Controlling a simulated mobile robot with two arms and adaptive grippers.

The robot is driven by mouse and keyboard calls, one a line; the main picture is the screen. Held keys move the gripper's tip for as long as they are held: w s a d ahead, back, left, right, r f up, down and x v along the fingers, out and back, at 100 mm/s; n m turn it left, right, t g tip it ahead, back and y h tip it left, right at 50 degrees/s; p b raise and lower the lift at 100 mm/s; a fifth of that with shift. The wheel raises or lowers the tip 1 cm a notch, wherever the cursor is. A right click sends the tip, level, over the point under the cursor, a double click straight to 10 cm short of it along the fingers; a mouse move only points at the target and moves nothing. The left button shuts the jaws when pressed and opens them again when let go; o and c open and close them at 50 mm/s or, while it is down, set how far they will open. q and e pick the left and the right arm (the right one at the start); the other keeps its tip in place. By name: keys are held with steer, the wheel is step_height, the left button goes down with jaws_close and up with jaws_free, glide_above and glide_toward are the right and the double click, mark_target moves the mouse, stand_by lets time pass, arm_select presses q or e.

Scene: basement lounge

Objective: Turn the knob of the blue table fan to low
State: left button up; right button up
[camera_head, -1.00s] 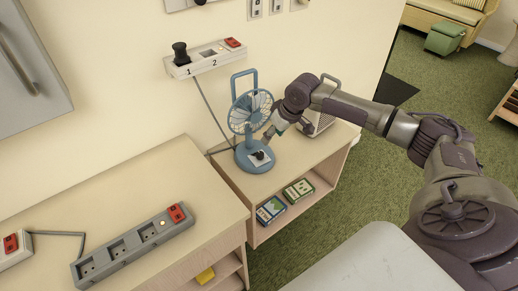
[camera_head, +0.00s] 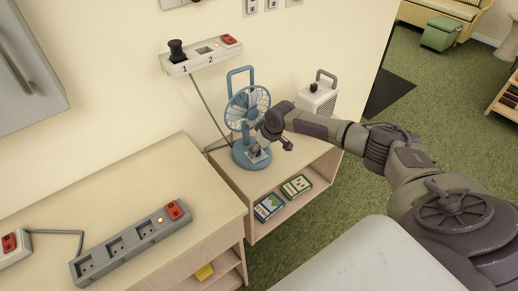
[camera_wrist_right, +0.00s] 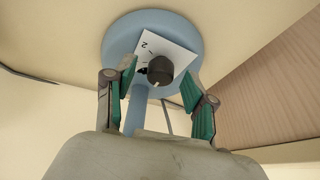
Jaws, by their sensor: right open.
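The blue table fan (camera_head: 247,110) stands upright on the low wooden cabinet (camera_head: 213,171) near the wall. Its round blue base (camera_wrist_right: 117,35) fills the top middle of the right wrist view. A dark knob (camera_wrist_right: 159,70) with a light pointer mark sits on a white label plate (camera_wrist_right: 182,56), where a "2" shows; other markings are covered. My right gripper (camera_wrist_right: 157,90) is open, its green-padded fingers on either side of the knob, apart from it as far as I can see. In the head view my right gripper (camera_head: 267,153) is at the front of the fan's base. My left gripper is out of view.
A white appliance with a handle (camera_head: 317,98) stands right of the fan. A wall socket strip (camera_head: 200,58) with a cable is above. Two boxes (camera_head: 269,206) lie on the cabinet's shelf. A grey power strip (camera_head: 130,243) lies on the left counter.

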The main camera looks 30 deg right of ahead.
steer(key=c, duration=0.4)
jaws_close()
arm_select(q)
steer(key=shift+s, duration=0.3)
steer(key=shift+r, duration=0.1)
